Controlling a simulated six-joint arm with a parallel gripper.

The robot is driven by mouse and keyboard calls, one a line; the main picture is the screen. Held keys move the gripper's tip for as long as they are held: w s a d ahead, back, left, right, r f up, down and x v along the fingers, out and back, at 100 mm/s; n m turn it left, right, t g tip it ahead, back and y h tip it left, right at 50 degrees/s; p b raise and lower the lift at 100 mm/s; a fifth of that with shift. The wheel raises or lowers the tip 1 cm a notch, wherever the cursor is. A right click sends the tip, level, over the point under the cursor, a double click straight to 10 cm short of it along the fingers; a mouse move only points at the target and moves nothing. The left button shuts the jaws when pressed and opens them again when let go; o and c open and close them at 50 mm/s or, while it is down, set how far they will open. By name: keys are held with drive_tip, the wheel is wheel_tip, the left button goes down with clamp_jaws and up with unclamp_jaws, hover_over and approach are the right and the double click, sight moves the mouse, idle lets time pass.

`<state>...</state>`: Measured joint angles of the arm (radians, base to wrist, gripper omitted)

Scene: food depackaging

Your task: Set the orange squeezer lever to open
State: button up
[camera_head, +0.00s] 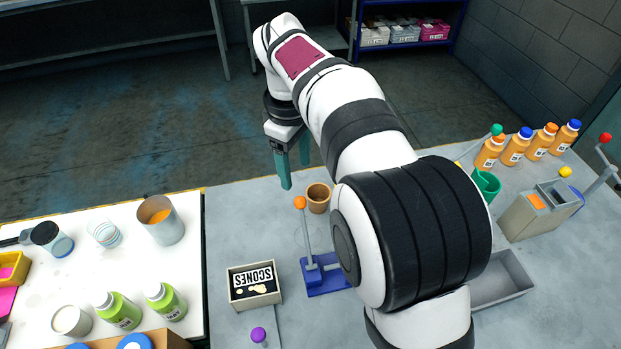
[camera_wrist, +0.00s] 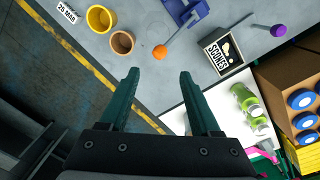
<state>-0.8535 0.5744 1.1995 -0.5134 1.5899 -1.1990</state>
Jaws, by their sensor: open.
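The orange-knobbed lever (camera_head: 300,203) stands nearly upright in the head view, its thin rod rising from a blue base (camera_head: 326,284). In the wrist view the orange knob (camera_wrist: 160,52) lies just beyond the fingertips, centred between them, and its rod runs up right to the blue base (camera_wrist: 184,10). My gripper (camera_head: 295,176) is open and empty, with teal fingers, behind and above the knob in the head view. In the wrist view my gripper (camera_wrist: 159,74) has a wide gap between its fingers. My arm hides part of the blue base's right side.
A brown cup (camera_head: 318,198) stands right beside the knob. A SCONES box (camera_head: 254,286) is left of the base, and a purple-knobbed lever (camera_head: 258,335) is in front. A white table (camera_head: 100,250) with bottles is at left. Several orange bottles (camera_head: 490,151) stand at right.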

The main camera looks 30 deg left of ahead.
sight(300, 199)
drive_tip(key=f, duration=1)
drive_tip(key=shift+w, duration=0.3)
clamp_jaws()
idle(0.7)
